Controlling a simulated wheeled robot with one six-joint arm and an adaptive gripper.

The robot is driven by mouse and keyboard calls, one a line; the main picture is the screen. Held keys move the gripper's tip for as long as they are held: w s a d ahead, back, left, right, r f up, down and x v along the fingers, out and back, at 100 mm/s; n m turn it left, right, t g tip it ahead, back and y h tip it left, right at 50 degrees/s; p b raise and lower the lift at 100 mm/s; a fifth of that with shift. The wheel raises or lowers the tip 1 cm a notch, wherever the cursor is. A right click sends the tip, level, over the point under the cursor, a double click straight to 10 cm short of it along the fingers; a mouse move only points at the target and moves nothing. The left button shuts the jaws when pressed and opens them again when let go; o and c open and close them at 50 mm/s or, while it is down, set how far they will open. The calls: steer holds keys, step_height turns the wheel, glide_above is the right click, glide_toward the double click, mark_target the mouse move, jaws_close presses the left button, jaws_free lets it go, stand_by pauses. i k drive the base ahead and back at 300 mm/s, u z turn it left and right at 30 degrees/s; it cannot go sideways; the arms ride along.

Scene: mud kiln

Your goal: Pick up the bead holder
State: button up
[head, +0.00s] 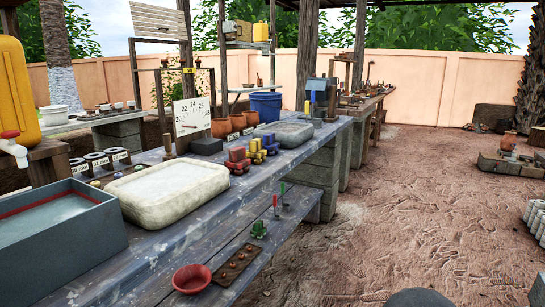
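The red bowl (192,279) sits at the bench's near end. The worktable (165,236) above holds a grey water trough (95,238), a pale stone basin (150,209) and red and yellow blocks. Two upright thin tools stand farther along the bench. The earth floor (400,220) at right is open.

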mark_target(237, 162)
steer(key=z, duration=0.1)
steer(key=i, duration=1.15)
steer(key=u, duration=0.8)
